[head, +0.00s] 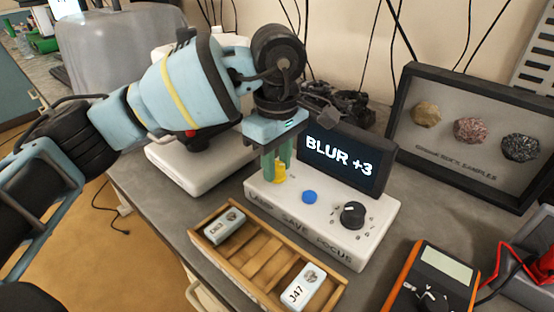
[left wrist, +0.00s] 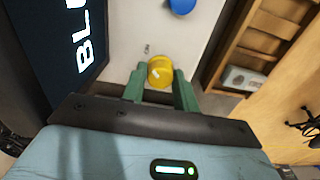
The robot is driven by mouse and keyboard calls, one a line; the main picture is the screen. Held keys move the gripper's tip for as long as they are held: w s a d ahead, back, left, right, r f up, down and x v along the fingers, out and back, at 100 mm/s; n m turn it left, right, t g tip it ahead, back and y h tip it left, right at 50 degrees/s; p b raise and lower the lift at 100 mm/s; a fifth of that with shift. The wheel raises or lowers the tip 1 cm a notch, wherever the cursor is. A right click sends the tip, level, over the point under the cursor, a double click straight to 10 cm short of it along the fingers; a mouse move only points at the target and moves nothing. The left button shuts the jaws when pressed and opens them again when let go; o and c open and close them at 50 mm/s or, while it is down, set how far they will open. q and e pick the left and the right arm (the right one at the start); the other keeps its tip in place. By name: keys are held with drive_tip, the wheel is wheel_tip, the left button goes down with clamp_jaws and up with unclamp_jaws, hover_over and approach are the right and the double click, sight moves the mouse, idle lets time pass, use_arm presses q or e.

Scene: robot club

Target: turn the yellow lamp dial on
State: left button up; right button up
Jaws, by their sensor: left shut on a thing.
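The yellow lamp dial (head: 279,172) sits at the left end of the white control box (head: 334,240), above the word LAMP. My left gripper (head: 277,165) points down over it, with green fingers on either side of the dial. In the left wrist view the dial (left wrist: 160,71) sits between the two green fingertips (left wrist: 160,82), and the gripper is shut on it. A small mark by the dial shows on the box. Part of the dial is hidden by the fingers in the head view. My right gripper is not in view.
A screen (head: 343,160) reading BLUR +3 stands behind the box, close to my left gripper. A blue button (head: 309,197) and a black knob (head: 353,214) share the box. A wooden slide tray (head: 250,268) lies in front; an orange meter (head: 436,277) is at right.

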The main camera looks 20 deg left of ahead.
sight(277, 165)
use_arm(q)
drive_tip(key=shift+r, duration=0.1)
drive_tip(key=o, duration=1)
drive_tip(key=shift+c, duration=0.2)
drive_tip(key=shift+r, duration=3.85)
